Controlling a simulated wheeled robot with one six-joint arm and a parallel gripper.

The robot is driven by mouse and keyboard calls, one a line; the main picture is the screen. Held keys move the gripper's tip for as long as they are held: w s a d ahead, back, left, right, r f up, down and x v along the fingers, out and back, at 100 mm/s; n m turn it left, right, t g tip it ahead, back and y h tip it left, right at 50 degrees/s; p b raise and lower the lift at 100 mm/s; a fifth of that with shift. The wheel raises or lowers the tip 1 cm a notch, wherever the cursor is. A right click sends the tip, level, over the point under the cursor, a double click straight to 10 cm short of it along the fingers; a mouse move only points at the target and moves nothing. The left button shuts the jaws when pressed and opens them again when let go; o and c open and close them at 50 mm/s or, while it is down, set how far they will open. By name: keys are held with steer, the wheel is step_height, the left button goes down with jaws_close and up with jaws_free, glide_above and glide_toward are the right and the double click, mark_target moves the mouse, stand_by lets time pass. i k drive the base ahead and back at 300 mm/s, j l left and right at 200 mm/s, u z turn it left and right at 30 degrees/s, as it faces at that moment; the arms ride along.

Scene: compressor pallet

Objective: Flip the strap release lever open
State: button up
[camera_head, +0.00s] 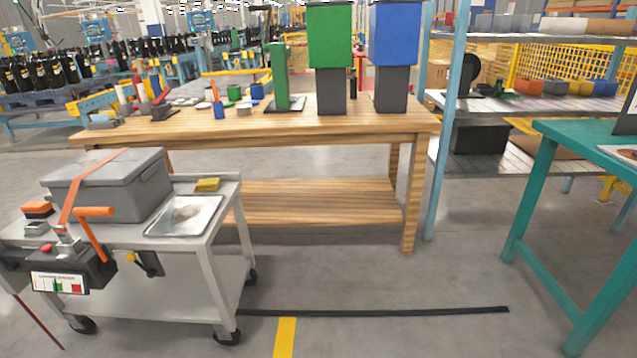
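An orange strap (74,197) runs over the front of a grey lidded box (140,190) on a grey cart at the left. An orange lever (92,238) with a crosswise orange grip stands at the cart's front edge, close to the strap's lower end. It slants up from a dark housing (72,268) that carries a white label with coloured marks (58,283). I cannot tell whether the lever is latched. My gripper is not in view, and nothing touches the lever.
The grey cart (203,233) also bears a metal tray (185,216), a yellow block (207,184) and an orange-topped brush (38,209). A wooden workbench (345,124) stands behind, a teal table (545,150) at right. Open floor (400,285) lies between.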

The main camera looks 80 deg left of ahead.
mark_target(130, 257)
steer(key=u, duration=3.55)
